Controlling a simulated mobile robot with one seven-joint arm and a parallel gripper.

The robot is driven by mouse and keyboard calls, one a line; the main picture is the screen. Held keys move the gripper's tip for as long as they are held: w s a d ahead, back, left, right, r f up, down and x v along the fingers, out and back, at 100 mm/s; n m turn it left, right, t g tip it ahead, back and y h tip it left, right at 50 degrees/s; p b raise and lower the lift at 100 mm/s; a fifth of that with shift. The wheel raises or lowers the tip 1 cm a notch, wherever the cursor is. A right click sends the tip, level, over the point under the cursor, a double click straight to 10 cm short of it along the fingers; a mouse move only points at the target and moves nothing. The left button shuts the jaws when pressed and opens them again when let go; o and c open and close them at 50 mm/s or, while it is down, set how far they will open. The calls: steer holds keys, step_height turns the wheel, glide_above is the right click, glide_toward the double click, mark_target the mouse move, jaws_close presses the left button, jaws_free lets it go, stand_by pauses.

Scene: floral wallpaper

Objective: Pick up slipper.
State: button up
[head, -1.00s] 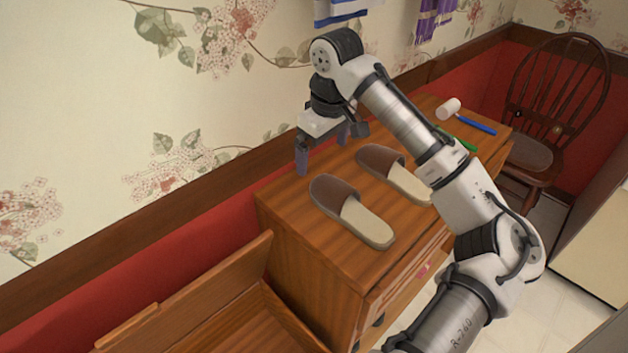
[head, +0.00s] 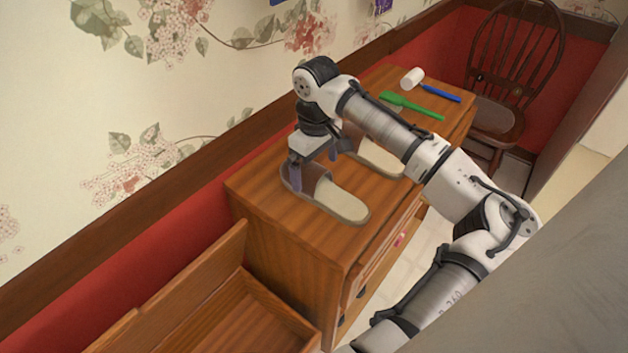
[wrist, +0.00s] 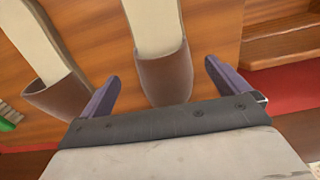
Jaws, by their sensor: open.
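Two slippers with brown uppers and beige soles lie side by side on a wooden cabinet top. The nearer slipper (head: 342,203) is under my gripper (head: 316,170), with its toe toward the wall. In the wrist view, its brown upper (wrist: 164,75) lies between the two spread purple fingers of my gripper (wrist: 165,88). The fingers stand one on each side of the toe, and I cannot tell whether they touch it. The other slipper (head: 378,157) is partly hidden behind my arm; it also shows at left in the wrist view (wrist: 52,98).
On the cabinet top (head: 255,188), a green tool (head: 410,104) and a white-headed mallet with a blue handle (head: 440,88) lie farther back. A wooden chair (head: 500,120) stands beyond. An open wooden box (head: 200,290) is at lower left. The wall runs close behind the cabinet.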

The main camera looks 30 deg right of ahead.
mark_target(314, 169)
steer(key=f, duration=0.4)
steer(key=shift+a+p, duration=0.25)
steer(key=shift+p, duration=0.1)
steer(key=shift+c, duration=0.4)
steer(key=c, duration=1)
steer(key=shift+r, duration=0.1)
